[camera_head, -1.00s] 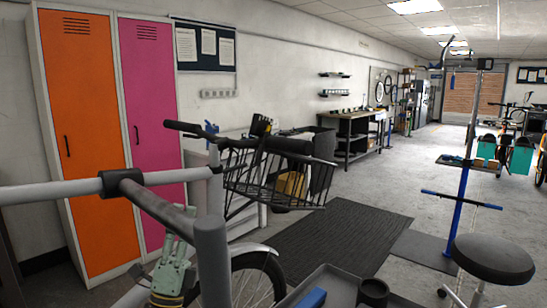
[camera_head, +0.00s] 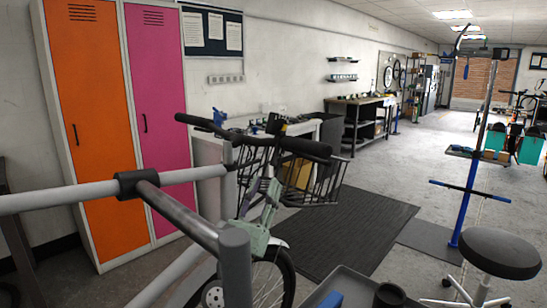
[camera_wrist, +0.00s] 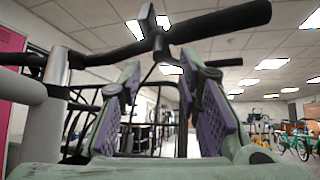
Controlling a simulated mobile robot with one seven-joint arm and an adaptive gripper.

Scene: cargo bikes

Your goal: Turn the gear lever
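The bike's handlebar (camera_head: 305,147) is black, with a grip at each end. A small dark upright piece (camera_head: 275,124) with a yellow spot stands on it; I cannot tell if this is the gear lever. In the wrist view the handlebar (camera_wrist: 225,20) crosses the top, with a short dark lever-like piece (camera_wrist: 151,22) on it, possibly the gear lever. My gripper (camera_wrist: 160,70) is pale green with purple pads. Its fingers are apart and empty, pointing up towards the handlebar from below. In the head view my gripper (camera_head: 262,186) is beside the wire basket, apart from the handlebar.
The black wire basket (camera_head: 325,182) holds a brown box (camera_head: 297,174) close to my gripper. Grey rails (camera_head: 75,196) cross the near left. Orange (camera_head: 90,120) and pink (camera_head: 157,110) lockers stand behind. A stool (camera_head: 490,252) is at right.

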